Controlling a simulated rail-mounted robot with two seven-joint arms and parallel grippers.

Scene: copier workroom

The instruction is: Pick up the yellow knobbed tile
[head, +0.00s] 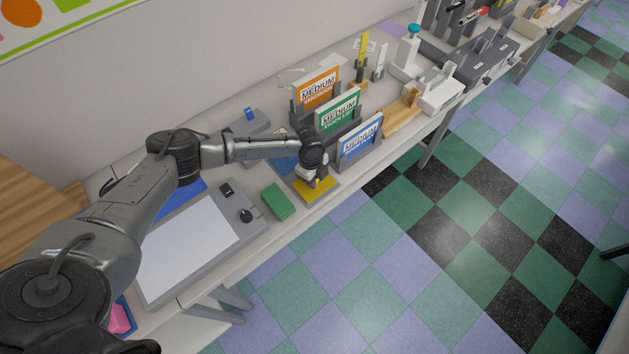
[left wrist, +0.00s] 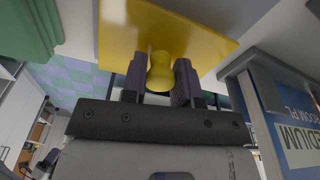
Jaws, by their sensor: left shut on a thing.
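The yellow knobbed tile (head: 321,191) is a flat square plate near the front edge of the counter in the head view. My left gripper (head: 313,181) is over it, pointing down. In the left wrist view the yellow tile (left wrist: 188,35) shows with its round yellow knob between the two dark fingertips of my left gripper (left wrist: 160,75). The fingers are closed on the knob. I cannot tell whether the tile is resting or slightly raised. My right gripper is not in view.
A green block (head: 277,202) lies left of the yellow tile. Upright orange (head: 316,90), green (head: 338,112) and blue (head: 361,138) signs stand in grey holders to the right. A grey-framed white panel (head: 187,245) is nearer. The counter edge drops to a checkered floor (head: 400,270).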

